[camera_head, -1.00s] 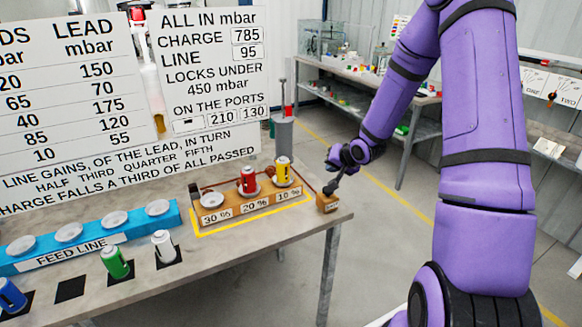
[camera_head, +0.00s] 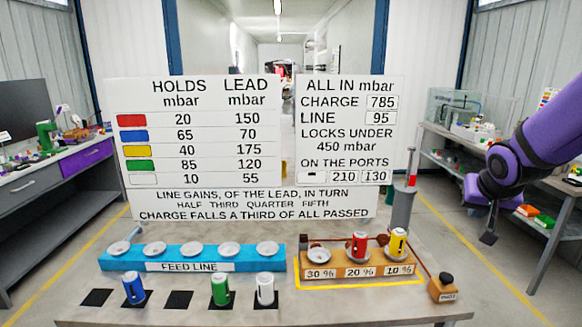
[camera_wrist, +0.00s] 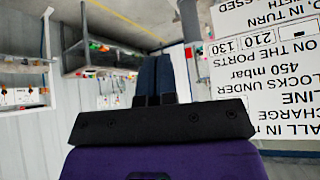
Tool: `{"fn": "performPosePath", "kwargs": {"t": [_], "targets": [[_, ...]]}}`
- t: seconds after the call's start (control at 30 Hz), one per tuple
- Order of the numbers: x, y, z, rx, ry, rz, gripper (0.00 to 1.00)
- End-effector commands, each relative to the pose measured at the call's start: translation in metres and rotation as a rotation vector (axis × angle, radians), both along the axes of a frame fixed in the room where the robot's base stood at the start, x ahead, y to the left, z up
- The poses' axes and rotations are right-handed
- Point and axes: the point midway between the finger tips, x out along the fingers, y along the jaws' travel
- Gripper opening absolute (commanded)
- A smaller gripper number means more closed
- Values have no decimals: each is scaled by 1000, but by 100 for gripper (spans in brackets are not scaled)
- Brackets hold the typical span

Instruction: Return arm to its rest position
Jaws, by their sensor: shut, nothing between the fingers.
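My purple arm comes in from the right edge in the head view. My gripper (camera_head: 489,237) hangs over the floor to the right of the pump table, apart from everything. In the wrist view my gripper (camera_wrist: 155,75) has its two dark fingers together with nothing between them. On the table (camera_head: 200,314) a red can (camera_head: 358,245) stands at the 20 % port and a yellow can (camera_head: 397,243) at the 10 % port of the orange block (camera_head: 345,272). The 30 % port (camera_head: 318,255) is empty.
The blue feed line (camera_head: 190,264) has empty dishes. Blue (camera_head: 134,288), green (camera_head: 219,288) and white (camera_head: 265,289) cans stand in front of it. A grey pump cylinder (camera_head: 403,210) and a small orange box (camera_head: 442,288) are nearest my gripper. Benches stand left and right.

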Motion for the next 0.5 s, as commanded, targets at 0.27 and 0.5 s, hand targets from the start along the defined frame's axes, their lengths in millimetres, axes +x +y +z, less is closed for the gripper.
{"fn": "performPosePath", "kwargs": {"t": [0.27,0.5], "targets": [[-73,35,55,-53,58,67,0],[-144,64,85,-49,110,159,0]]}}
